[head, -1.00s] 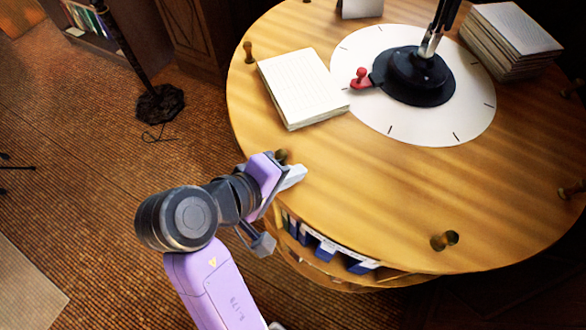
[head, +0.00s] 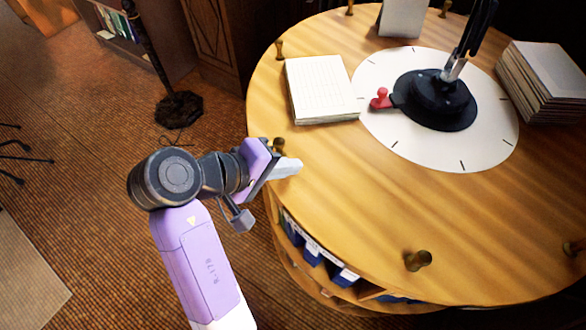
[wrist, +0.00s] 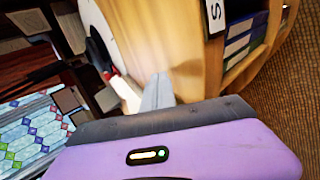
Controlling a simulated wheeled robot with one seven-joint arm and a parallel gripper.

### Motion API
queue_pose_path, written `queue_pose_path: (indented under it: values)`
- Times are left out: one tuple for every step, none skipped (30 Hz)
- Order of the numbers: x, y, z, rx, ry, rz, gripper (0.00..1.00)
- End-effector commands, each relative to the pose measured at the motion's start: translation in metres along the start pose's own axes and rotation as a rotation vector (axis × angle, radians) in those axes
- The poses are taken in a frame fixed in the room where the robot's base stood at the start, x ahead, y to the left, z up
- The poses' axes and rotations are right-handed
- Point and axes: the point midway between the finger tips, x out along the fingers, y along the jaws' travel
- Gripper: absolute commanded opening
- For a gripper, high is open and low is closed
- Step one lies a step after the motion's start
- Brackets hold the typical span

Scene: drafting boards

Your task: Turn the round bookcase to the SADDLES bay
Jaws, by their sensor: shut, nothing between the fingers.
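The round bookcase (head: 470,205) has a light wooden top with short brass-brown pegs around its rim. A white tick-marked disc (head: 400,148) lies in its middle, with a red pointer knob (head: 381,98) on the disc's left side. My gripper (head: 288,168) is shut and empty at the left rim, right beside one peg (head: 279,147); I cannot tell whether they touch. Below the rim, bays hold blue binders (head: 313,258) with labels too small to read. In the wrist view my fingers (wrist: 158,92) lie by the wooden rim, and a label (wrist: 214,14) shows only an "S".
A paper pad (head: 320,88) and a book stack (head: 548,82) lie on the top, with a black lamp base (head: 436,100) at the centre. Another peg (head: 418,260) stands at the front rim. A dark floor stand (head: 180,108) is at the left; the carpet between is clear.

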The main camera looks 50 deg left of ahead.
Motion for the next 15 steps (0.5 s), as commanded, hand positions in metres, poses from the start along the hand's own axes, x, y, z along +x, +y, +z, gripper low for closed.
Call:
queue_pose_path:
  values:
    - [0.000,0.000,0.000,0.000,0.000,0.000,0.00]
    - [0.000,0.000,0.000,0.000,-0.001,0.000,0.00]
    - [0.000,0.000,0.001,0.000,-0.001,0.000,0.00]
    - [0.000,0.000,0.001,0.000,-0.001,0.000,0.00]
    - [0.000,0.000,0.000,0.000,-0.001,0.000,0.00]
    - [0.000,0.000,-0.001,0.001,-0.002,0.000,0.00]
    - [0.001,0.000,-0.002,0.001,-0.003,0.000,0.00]
    - [0.001,0.000,-0.004,0.003,-0.005,0.000,0.00]
    - [0.002,0.000,-0.008,0.006,-0.008,-0.001,0.00]
    - [0.002,0.000,-0.011,0.008,-0.011,-0.001,0.00]
    - [0.003,0.000,-0.015,0.011,-0.014,-0.001,0.00]
    - [0.004,0.001,-0.019,0.014,-0.018,-0.001,0.00]
    - [0.004,0.001,-0.022,0.017,-0.021,0.000,0.00]
    - [0.004,0.002,-0.025,0.018,-0.025,0.000,0.00]
    - [0.004,0.003,-0.030,0.022,-0.028,0.001,0.00]
